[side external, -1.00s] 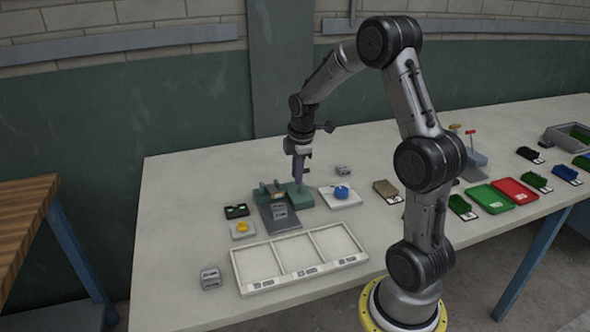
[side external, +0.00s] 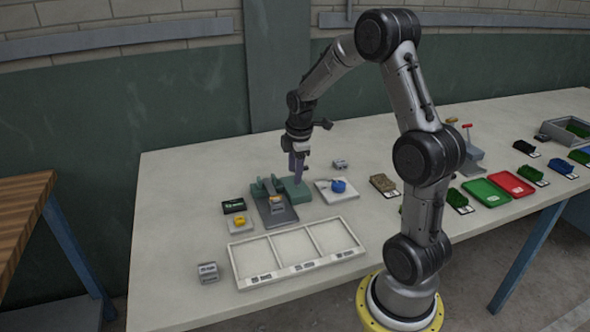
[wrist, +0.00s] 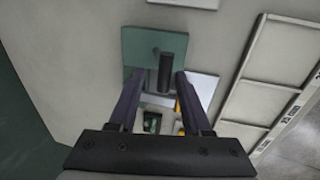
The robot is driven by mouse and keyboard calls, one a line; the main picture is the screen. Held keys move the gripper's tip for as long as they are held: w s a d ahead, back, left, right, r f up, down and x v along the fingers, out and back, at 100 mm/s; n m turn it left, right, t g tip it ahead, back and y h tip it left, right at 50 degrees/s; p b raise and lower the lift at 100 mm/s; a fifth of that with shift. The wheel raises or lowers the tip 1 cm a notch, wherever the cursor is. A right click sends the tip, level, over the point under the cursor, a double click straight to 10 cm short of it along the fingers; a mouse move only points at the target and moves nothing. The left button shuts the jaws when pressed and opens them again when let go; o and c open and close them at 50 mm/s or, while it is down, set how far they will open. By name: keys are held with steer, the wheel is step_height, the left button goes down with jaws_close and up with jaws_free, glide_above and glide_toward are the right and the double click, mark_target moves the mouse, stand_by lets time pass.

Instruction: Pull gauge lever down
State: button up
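The gauge is a green device (side external: 294,190) with a grey plate (side external: 278,216) in front of it, left of centre on the table. A small orange part shows above the plate. In the wrist view I see the gauge's green base (wrist: 137,50) and a dark cylindrical bar, likely the lever (wrist: 166,72). My gripper (wrist: 159,76) is open, its two purple fingers apart with the bar between them in the picture. In the side view my gripper (side external: 297,176) points down over the green device. Contact between fingers and bar cannot be told.
A white plate with a blue knob (side external: 338,186) stands right of the gauge. A yellow item (side external: 239,222) and a dark green box (side external: 234,206) are at its left. A white three-compartment tray (side external: 233,266) lies in front. Green and red trays (side external: 511,184) are farther right.

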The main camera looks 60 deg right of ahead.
steer(key=shift+r, duration=0.1)
step_height(320, 180, up, 13)
steer(key=s+a, duration=0.2)
steer(key=shift+r, duration=0.2)
stand_by(0.4)
steer(key=s+a+r+n+t, duration=0.1)
steer(key=s+a+r+t, duration=0.15)
steer(key=a, duration=0.45)
steer(key=s+a+r+n+t, duration=0.1)
steer(key=a+r, duration=0.3)
steer(key=a, duration=0.3)
steer(key=s+a+f+m, duration=0.3)
steer(key=s+a+m, duration=0.1)
steer(key=s+m, duration=0.1)
steer(key=s+a+f+m+y, duration=0.1)
steer(key=s+a+f+m, duration=0.3)
steer(key=s+m, duration=0.2)
steer(key=shift+s+y, duration=0.3)
steer(key=shift+s, duration=0.4)
